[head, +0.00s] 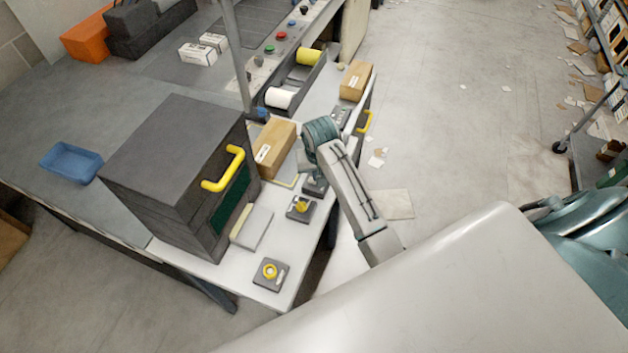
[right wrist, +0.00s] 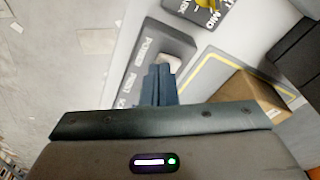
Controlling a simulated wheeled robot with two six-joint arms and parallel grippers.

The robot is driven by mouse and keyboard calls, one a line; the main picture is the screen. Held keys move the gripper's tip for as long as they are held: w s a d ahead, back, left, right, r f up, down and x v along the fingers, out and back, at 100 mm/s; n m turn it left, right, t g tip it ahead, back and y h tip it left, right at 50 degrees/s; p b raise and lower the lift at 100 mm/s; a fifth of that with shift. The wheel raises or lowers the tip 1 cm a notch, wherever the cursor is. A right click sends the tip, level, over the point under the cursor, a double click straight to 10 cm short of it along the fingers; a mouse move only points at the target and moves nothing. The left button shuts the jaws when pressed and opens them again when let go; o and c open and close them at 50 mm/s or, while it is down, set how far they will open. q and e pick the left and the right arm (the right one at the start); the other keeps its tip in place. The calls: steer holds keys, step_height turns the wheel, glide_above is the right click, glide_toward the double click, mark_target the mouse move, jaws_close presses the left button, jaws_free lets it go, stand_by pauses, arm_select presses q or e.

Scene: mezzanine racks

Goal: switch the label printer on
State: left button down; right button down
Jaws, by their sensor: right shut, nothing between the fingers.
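A dark panel (right wrist: 143,62) with white lettering, including POWER and PRINT, lies in front of my right gripper (right wrist: 160,72) in the right wrist view. A pale button or rocker (right wrist: 169,62) sits beside the word POWER, partly hidden by the fingertips. My right gripper is shut and empty, its tips at or just above this rocker; I cannot tell whether they touch. In the head view my right gripper (head: 311,174) points down over the white bench, and the panel (head: 316,188) shows only partly beneath it. My left gripper is not in view.
Small boxes with yellow knobs (head: 299,208) (head: 270,273) sit along the bench's near edge. A cardboard box (head: 275,146) stands on a yellow-edged mat (right wrist: 216,62) beside the panel. A large dark cabinet (head: 170,150) with a yellow handle stands left. Floor right of the bench is mostly clear.

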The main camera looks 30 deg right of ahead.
steer(key=shift+f, duration=0.35)
steer(key=shift+r+p, duration=0.5)
steer(key=shift+r, duration=3)
steer(key=shift+s, duration=0.1)
